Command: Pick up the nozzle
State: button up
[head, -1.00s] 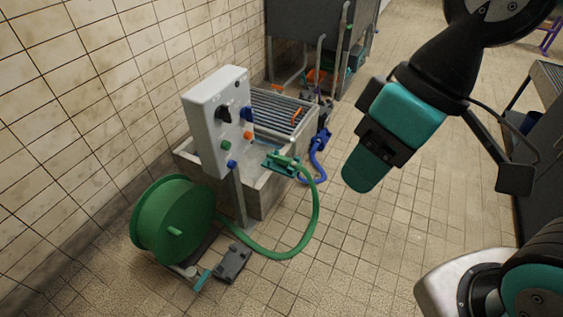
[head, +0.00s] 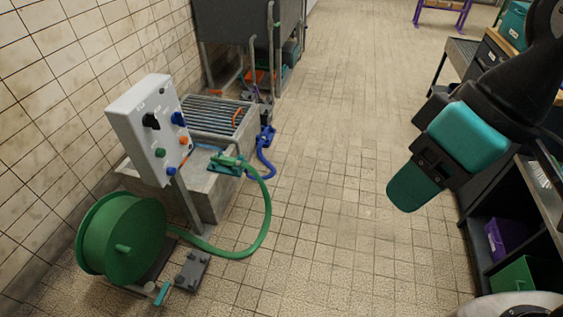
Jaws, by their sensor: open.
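The green nozzle (head: 228,160) sits at the end of a green hose, in a teal holder (head: 226,168) on the right edge of a concrete basin (head: 208,203). The hose (head: 262,225) loops down to the floor and back to a green reel (head: 120,240). My gripper (head: 413,190), black with teal parts, hangs in the air at the right, well apart from the nozzle. It is open, and I see nothing in it. It is seen from the side, so the gap between its fingers is hard to make out.
A white control box (head: 145,130) with coloured knobs stands on a post in front of the basin. A blue hose piece (head: 264,150) lies beside the basin. A grey pedal (head: 192,270) is on the floor. Shelving (head: 500,215) stands at the right. The tiled floor between is clear.

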aim_at(225, 161)
jog(key=z, duration=0.6)
jog(key=i, duration=1.8)
jog(key=u, duration=1.1)
jog(key=i, duration=0.9)
jog(key=u, duration=1.2)
jog(key=i, duration=0.3)
jog(key=u, duration=0.2)
